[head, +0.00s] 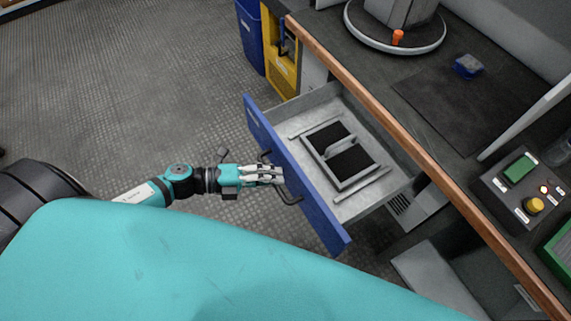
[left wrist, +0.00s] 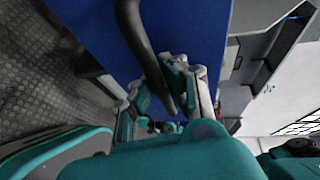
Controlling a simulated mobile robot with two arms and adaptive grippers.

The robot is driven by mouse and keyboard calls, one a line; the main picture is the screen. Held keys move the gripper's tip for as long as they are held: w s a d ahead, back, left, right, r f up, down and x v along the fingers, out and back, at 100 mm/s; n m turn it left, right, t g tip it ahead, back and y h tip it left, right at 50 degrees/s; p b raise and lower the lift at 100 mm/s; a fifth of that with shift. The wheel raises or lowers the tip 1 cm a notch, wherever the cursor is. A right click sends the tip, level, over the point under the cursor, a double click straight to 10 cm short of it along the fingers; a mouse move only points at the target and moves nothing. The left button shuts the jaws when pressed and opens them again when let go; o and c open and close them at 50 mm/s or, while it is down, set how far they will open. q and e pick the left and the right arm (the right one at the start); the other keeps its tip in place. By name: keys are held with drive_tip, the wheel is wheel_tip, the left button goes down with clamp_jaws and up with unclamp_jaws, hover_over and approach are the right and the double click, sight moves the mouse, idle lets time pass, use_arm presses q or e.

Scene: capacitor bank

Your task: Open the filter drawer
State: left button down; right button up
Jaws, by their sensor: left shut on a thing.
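The filter drawer (head: 296,176) has a blue front and grey metal inside. It stands pulled well out from under the workbench in the head view. Inside lies a square filter (head: 341,155) with a grey frame, dark panels and a bar handle across it. My left gripper (head: 279,174) is at the outer side of the drawer front, shut on the black handle (head: 291,198). The left wrist view shows the black handle bar (left wrist: 140,35) running down between the fingers, close to the blue front (left wrist: 190,30). My right gripper is not in view.
The workbench (head: 440,180) has a wooden front edge and carries a control box (head: 522,188), a blue object (head: 468,66) and a round turntable (head: 395,45). A yellow cabinet (head: 283,75) and blue bin (head: 251,38) stand beyond the drawer.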

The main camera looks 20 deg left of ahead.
use_arm(q)
drive_tip(key=shift+s+a+f, duration=0.15)
drive_tip(key=shift+s+a, duration=0.1)
drive_tip(key=shift+s, duration=0.05)
drive_tip(key=c, duration=1.6)
unclamp_jaws()
drive_tip(key=v, duration=1.2)
drive_tip(key=shift+w, duration=0.15)
